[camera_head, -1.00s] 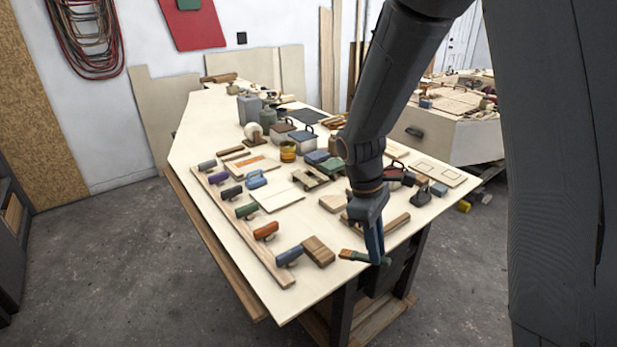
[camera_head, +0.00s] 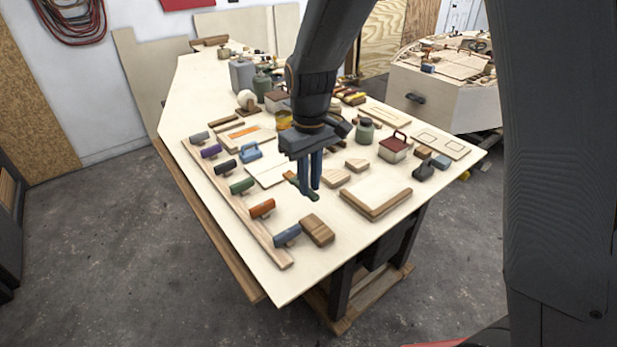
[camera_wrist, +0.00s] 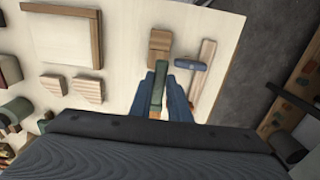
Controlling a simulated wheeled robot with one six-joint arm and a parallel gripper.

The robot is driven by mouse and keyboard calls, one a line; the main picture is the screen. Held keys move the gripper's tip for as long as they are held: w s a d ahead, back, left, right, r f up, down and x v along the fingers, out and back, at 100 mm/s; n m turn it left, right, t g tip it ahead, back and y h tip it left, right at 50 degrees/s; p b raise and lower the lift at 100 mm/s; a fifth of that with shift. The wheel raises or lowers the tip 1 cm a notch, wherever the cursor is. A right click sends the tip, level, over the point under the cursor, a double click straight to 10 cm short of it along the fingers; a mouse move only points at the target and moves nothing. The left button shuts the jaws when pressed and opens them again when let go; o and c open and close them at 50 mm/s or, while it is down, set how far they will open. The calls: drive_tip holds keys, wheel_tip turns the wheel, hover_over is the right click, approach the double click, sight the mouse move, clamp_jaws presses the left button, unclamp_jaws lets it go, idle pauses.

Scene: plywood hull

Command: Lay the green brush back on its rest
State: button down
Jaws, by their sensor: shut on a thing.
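The green brush (camera_head: 311,193) is held in my gripper (camera_head: 312,186), above the middle of the bench. Its brown end points up-left in the head view, and its green handle lies between the fingers. In the wrist view the green handle (camera_wrist: 158,90) shows between the blue fingers of my gripper (camera_wrist: 166,82). My gripper is shut on the brush. I cannot single out the brush's rest for certain. My wrist and fingers hide part of the bench behind them.
A long wooden rail (camera_head: 251,228) bears several coloured handles, including another green one (camera_head: 242,186). A wooden block (camera_head: 316,231) lies near the blue handle (camera_head: 286,236). Small wood pieces (camera_head: 336,178) and a board (camera_head: 376,201) lie right. A red-lidded box (camera_head: 396,147) stands behind.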

drive_tip(key=shift+s+d+f+b, duration=0.15)
drive_tip(key=shift+f+b, duration=0.25)
drive_tip(key=shift+f, duration=0.15)
drive_tip(key=shift+s+d+f+b, duration=0.15)
drive_tip(key=shift+f+b, duration=0.2)
drive_tip(key=shift+f, duration=0.2)
drive_tip(key=shift+s+d+f+b, duration=0.25)
drive_tip(key=shift+s+f+b, duration=0.2)
drive_tip(key=shift+f, duration=0.2)
drive_tip(key=shift+s+d+f+b, duration=0.2)
drive_tip(key=shift+s+f+b, duration=0.1)
drive_tip(key=shift+f+b, duration=0.3)
drive_tip(key=shift+s+d+f+b, duration=0.25)
drive_tip(key=shift+s+f+b, duration=0.15)
drive_tip(key=shift+f, duration=0.3)
drive_tip(key=shift+s+d+f+b, duration=0.15)
drive_tip(key=shift+s+f+b, duration=0.1)
drive_tip(key=shift+f, duration=0.35)
drive_tip(key=shift+s+d+f+b, duration=0.2)
drive_tip(key=shift+s+f, duration=0.05)
drive_tip(key=shift+f, duration=0.4)
drive_tip(key=shift+s+d+f+b, duration=0.15)
drive_tip(key=shift+s+f+b, duration=0.1)
drive_tip(key=shift+f, duration=0.35)
drive_tip(key=shift+s+f, duration=0.1)
drive_tip(key=shift+r+p, duration=0.25)
drive_tip(key=shift+p, duration=0.4)
drive_tip(key=c, duration=1.6)
unclamp_jaws()
drive_tip(key=shift+r, duration=0.1)
